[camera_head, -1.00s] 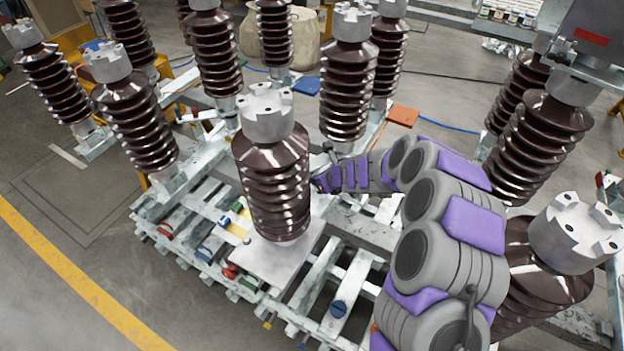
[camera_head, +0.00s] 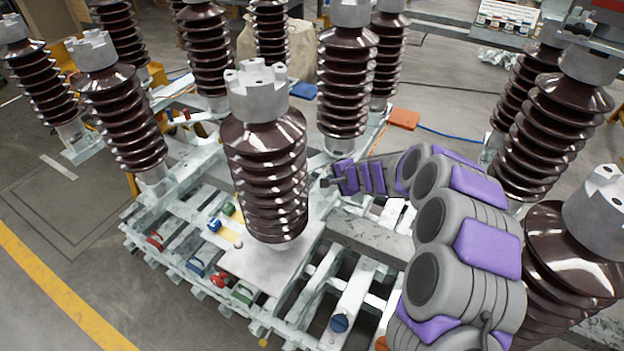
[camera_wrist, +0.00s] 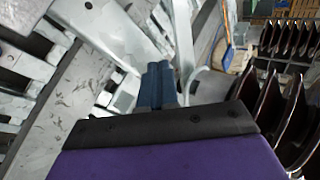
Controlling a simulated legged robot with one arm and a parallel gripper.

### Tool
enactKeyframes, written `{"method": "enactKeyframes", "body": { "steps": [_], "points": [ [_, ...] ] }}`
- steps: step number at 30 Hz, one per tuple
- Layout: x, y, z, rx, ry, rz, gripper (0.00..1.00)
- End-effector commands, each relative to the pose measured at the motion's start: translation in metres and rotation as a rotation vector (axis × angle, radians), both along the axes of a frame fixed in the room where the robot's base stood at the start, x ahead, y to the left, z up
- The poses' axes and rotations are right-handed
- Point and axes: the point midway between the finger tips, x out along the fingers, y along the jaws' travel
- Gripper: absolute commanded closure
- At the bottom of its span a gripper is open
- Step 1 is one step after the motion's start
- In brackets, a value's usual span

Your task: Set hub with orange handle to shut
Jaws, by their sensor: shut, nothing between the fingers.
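No hub with an orange handle can be made out for sure. A small orange bit (camera_head: 381,343) shows at the bottom of the head view, mostly hidden behind my arm; I cannot tell what it belongs to. My gripper (camera_head: 328,182) is shut and empty, just right of the central brown insulator (camera_head: 268,180) and above the grey frame. In the wrist view my gripper's dark blue tip (camera_wrist: 158,84) points at pale metal bars, with nothing held. I cannot tell whether it touches anything.
Blue (camera_head: 340,322), red (camera_head: 219,280) and green (camera_head: 242,294) knobs sit on the pale slatted frame (camera_head: 285,262). Tall ribbed insulators stand around my arm, one close at right (camera_head: 565,265). A flat orange piece (camera_head: 404,119) lies behind. Floor at left is open.

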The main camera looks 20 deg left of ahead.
Motion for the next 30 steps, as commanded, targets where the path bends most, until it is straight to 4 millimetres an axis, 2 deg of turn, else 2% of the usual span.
{"method": "enactKeyframes", "body": {
  "steps": [8, 24, 30],
  "points": [
    [0.007, 0.006, -0.012, -0.025, -0.030, 0.033, 1.00],
    [0.040, 0.053, -0.066, -0.024, -0.029, 0.033, 1.00],
    [0.054, 0.070, -0.070, -0.024, -0.031, 0.031, 1.00]
  ]
}}
